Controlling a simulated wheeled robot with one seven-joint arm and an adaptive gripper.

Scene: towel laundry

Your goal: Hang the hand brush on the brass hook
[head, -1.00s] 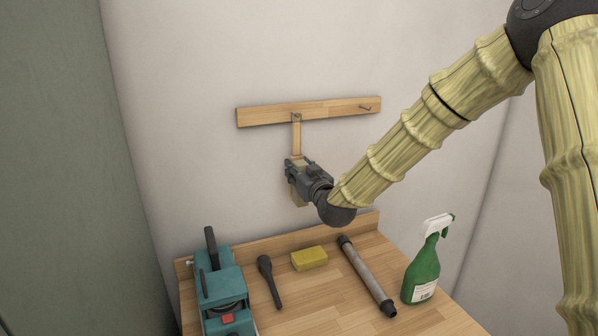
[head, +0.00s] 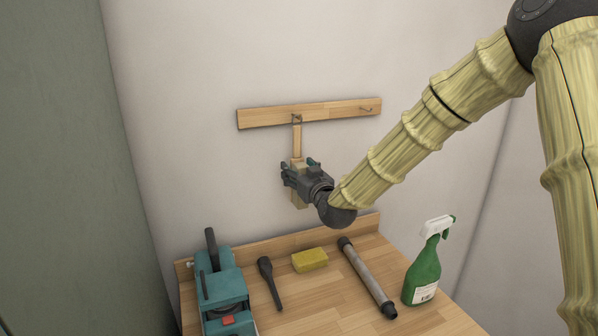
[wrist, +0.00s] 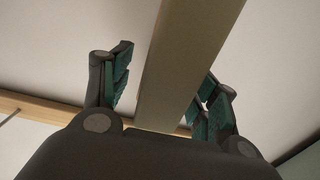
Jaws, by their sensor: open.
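The hand brush (head: 297,140) is light wood and hangs upright against the wall, its top at a hook (head: 298,119) on the wooden rail. The hook's colour is too small to tell. My gripper (head: 290,174) is open around the brush's lower part, with the fingers apart from it. In the wrist view, the brush (wrist: 190,60) runs between the two spread fingers of my gripper (wrist: 160,90), with gaps on both sides. The brush's lower end is partly hidden behind my gripper.
The rail (head: 335,112) has a second hook (head: 367,109) at right, empty. Below, the wooden bench (head: 325,290) holds a teal tool (head: 222,290), a dark nozzle (head: 270,280), a yellow sponge (head: 309,260), a grey tube (head: 367,277) and a green spray bottle (head: 424,272).

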